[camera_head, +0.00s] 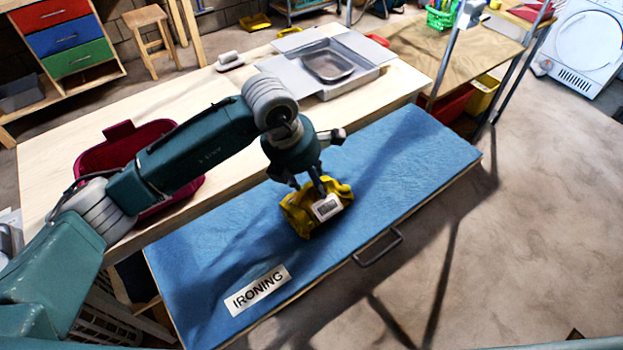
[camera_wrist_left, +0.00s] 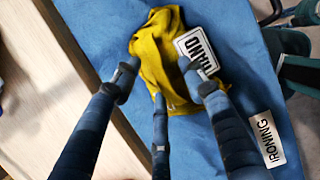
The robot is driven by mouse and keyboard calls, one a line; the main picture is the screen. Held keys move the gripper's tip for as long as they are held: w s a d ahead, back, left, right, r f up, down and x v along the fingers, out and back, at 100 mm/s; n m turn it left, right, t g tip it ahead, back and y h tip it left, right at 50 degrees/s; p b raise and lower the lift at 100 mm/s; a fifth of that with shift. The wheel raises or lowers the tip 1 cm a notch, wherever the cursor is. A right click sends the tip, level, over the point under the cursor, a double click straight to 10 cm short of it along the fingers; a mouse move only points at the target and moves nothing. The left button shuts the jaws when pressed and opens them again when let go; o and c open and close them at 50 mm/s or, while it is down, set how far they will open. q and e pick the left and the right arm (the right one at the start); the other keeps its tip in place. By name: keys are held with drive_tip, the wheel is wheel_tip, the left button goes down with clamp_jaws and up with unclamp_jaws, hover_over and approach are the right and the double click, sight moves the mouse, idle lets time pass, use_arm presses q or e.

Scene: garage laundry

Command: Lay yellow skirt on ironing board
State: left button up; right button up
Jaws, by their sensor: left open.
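The yellow skirt (camera_head: 300,217) lies crumpled on the blue ironing board (camera_head: 210,285), near its middle. A white label with dark print faces up on it. My left gripper (camera_head: 312,184) is open just above the skirt in the head view. In the left wrist view the skirt (camera_wrist_left: 158,52) lies beyond and partly between the spread fingers of my left gripper (camera_wrist_left: 160,85). The fingertips overlap its edges there, and I cannot tell whether they touch it. The part of the skirt behind the fingers is hidden. My right gripper is not in view.
A wooden table (camera_head: 50,150) runs along the board's far side, with a dark red basket (camera_head: 95,162) and a metal sink (camera_head: 330,65) on it. A white "IRONING" sign (camera_head: 258,290) lies on the board. A handle (camera_head: 378,247) sticks out from its front edge. The right floor is clear.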

use_arm(q)
drive_tip(key=shift+r, duration=0.4)
drive_tip(key=b+v, duration=0.3)
drive_tip(key=v, duration=0.8)
drive_tip(key=shift+r, duration=0.25)
drive_tip(key=shift+a, duration=0.15)
idle(0.5)
